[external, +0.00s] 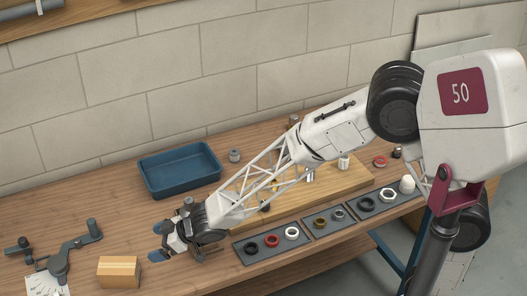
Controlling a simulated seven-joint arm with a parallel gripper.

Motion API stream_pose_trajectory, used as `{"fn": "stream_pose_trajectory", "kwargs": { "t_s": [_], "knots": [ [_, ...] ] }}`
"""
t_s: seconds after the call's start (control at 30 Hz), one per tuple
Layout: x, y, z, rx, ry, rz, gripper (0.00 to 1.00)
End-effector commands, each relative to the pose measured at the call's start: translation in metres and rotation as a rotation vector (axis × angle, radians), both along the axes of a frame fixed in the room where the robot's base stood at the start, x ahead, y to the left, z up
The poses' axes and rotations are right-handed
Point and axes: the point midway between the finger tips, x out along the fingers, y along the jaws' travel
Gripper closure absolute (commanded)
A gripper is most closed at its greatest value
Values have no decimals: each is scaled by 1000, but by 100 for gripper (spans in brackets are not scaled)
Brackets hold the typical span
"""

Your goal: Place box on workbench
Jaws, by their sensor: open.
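A small tan cardboard box (119,271) sits on the wooden workbench (95,205), near its front edge at the lower left. My gripper (157,242) is open, above the bench to the upper right of the box and apart from it. Nothing shows between its blue-tipped fingers. The arm reaches in from the right across the bench.
A blue tray (180,170) stands behind my gripper. A dark pipe-bending tool (68,255) lies left of the box. Dark mats (272,244) with several rings lie along the front edge. A wooden board (340,184) with fittings lies under my arm. The left-middle bench is clear.

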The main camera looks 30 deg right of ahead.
Motion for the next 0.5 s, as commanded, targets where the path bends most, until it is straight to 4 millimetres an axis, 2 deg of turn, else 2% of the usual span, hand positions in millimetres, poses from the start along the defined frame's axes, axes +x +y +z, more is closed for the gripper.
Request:
{"fn": "stream_pose_trajectory", "kwargs": {
  "t_s": [0.17,0.3,0.5],
  "knots": [
    [30,-55,29,-45,-4,-112,0],
    [53,-115,52,-99,5,-225,0],
    [70,-208,79,-180,41,-388,0]
  ]
}}
